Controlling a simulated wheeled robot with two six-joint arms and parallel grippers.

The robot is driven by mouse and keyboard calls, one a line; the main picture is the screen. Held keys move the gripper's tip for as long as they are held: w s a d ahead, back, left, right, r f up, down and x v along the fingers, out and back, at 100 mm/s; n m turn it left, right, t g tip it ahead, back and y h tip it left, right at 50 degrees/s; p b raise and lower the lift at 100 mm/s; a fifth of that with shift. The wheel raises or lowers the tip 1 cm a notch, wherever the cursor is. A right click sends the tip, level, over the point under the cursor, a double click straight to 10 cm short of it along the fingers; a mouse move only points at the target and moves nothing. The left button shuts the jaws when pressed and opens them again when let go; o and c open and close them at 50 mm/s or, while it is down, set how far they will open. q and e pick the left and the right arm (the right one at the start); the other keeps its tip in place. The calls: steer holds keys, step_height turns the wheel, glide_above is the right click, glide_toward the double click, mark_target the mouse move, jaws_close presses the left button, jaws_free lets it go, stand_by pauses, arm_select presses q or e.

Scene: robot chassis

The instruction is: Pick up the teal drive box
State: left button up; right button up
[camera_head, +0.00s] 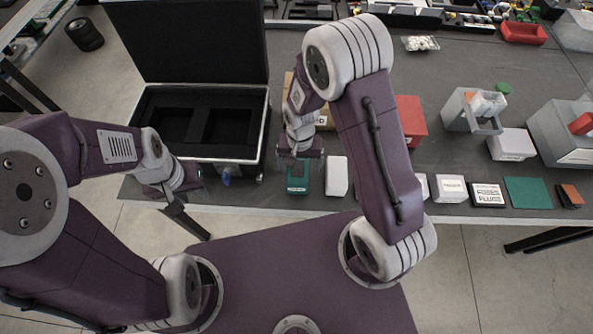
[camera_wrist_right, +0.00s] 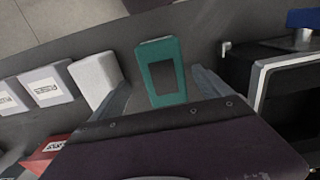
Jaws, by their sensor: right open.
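The teal drive box (camera_head: 298,181) lies on the grey table near its front edge, with a dark panel on its top face. In the right wrist view the teal drive box (camera_wrist_right: 172,97) appears between my finger tips. My right gripper (camera_head: 301,158) is open and empty, pointing down just over the far end of the box; the gap to the box is hard to judge. It also shows in the right wrist view (camera_wrist_right: 165,92). My left gripper (camera_head: 185,188) hangs by the table's front left edge, away from the box; its jaws are too small to read.
A white box (camera_head: 336,176) stands close to the right of the teal box. An open black case (camera_head: 262,118) is to the left, with a blue latch (camera_head: 225,176). A red box (camera_head: 411,118) and several labelled white boxes (camera_head: 450,188) are further right.

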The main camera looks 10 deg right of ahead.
mark_target(298, 174)
steer(key=f, duration=0.1)
steer(key=w+f, duration=0.1)
steer(key=shift+a+f, duration=0.15)
steer(key=shift+f, duration=0.2)
steer(key=f, duration=0.4)
steer(key=shift+s+f, duration=0.2)
steer(key=shift+f, duration=0.1)
steer(key=shift+w+f, duration=0.15)
steer(key=shift+f, duration=0.1)
steer(key=shift+r, duration=0.1)
jaws_close()
